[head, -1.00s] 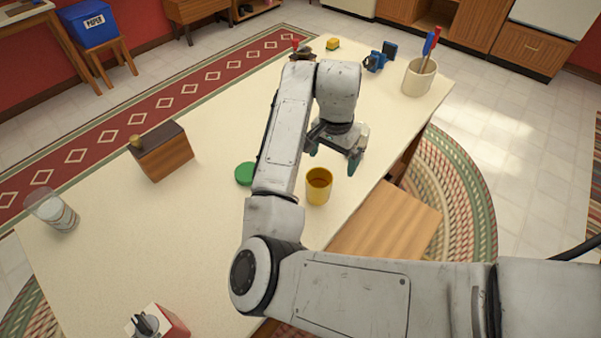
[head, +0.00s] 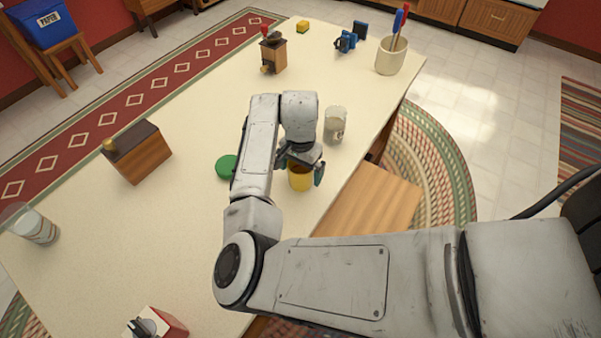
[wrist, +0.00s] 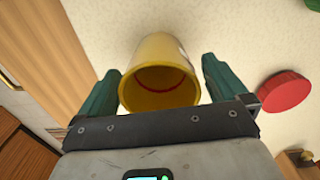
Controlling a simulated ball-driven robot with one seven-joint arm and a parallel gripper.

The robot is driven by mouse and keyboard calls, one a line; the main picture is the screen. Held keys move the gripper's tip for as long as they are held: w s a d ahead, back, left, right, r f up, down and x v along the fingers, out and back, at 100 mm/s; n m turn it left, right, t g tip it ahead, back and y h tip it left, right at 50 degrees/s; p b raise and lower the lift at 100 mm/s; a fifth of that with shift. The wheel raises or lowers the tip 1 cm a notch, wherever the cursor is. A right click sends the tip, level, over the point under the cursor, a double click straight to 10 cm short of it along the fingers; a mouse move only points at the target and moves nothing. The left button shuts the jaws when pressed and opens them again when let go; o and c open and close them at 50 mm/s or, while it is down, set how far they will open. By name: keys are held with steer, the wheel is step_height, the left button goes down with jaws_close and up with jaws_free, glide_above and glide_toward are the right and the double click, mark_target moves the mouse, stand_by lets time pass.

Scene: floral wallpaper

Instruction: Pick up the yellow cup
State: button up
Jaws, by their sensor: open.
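The yellow cup (head: 299,184) stands on the cream table near its right edge, partly hidden by my gripper in the head view. My gripper (head: 301,170) is over the cup, pointing down, with its green fingers apart. In the wrist view, the open mouth of the cup (wrist: 160,85) faces the camera. The cup lies between the two open fingers of my gripper (wrist: 162,72), with small gaps at its sides and no clear contact.
A green disc (head: 227,167) lies left of the cup; a red disc (wrist: 285,92) shows in the wrist view. A pale glass (head: 335,124) stands behind the gripper. A wooden box (head: 140,157) is farther left. A utensil crock (head: 390,58) and a grinder (head: 273,56) stand at the back.

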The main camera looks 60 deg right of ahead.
steer(key=shift+f, duration=0.4)
steer(key=c, duration=1.1)
steer(key=shift+r, duration=0.1)
steer(key=shift+c, duration=0.2)
